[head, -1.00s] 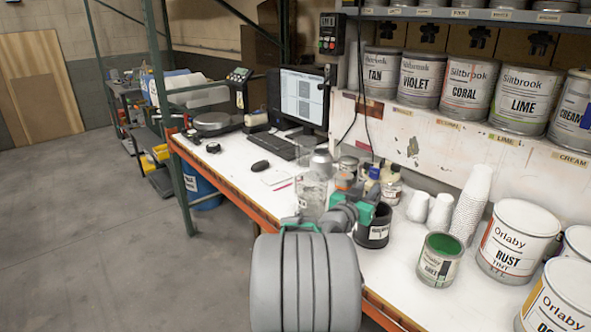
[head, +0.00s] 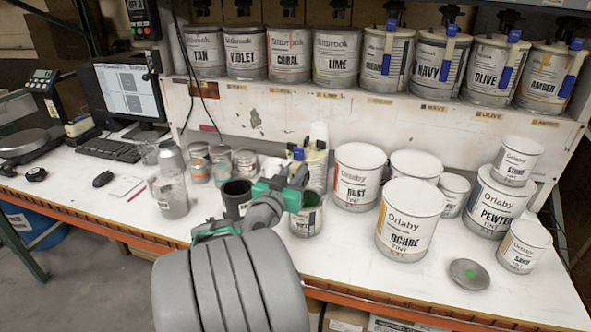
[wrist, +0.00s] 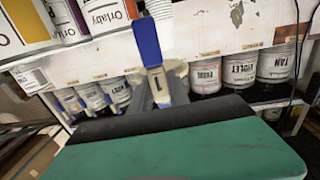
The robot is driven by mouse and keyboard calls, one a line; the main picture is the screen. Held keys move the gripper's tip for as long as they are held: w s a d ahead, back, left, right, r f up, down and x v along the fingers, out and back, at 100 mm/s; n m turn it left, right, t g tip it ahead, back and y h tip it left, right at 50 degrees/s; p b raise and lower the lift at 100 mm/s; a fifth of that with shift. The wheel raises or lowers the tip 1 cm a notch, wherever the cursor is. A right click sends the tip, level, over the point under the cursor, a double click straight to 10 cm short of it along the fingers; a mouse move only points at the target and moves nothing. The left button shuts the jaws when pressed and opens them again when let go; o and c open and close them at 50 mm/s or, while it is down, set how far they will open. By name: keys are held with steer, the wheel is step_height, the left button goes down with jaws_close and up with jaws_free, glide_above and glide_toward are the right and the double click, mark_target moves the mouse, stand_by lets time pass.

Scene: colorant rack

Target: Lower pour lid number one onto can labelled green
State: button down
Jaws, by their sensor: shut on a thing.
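A dark cup (head: 236,197) stands left of the green can. White cups (head: 318,140) stand behind it, and the rust can (head: 358,185) and ochre can (head: 408,225) to its right. A grey disc with a green dot (head: 469,273) lies on the bench. Shelved cans (head: 440,65) line the back.

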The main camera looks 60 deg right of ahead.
steer(key=shift+s+d+f+b, duration=0.1)
steer(key=shift+b, duration=0.2)
steer(key=shift+f+b, duration=0.2)
steer(key=shift+b, duration=0.2)
step_height(320, 180, down, 14)
steer(key=b, duration=1.6)
steer(key=shift+f+b, duration=0.7)
steer(key=shift+b, duration=0.7)
steer(key=c, duration=1.2)
jaws_free()
steer(key=shift+o, duration=0.2)
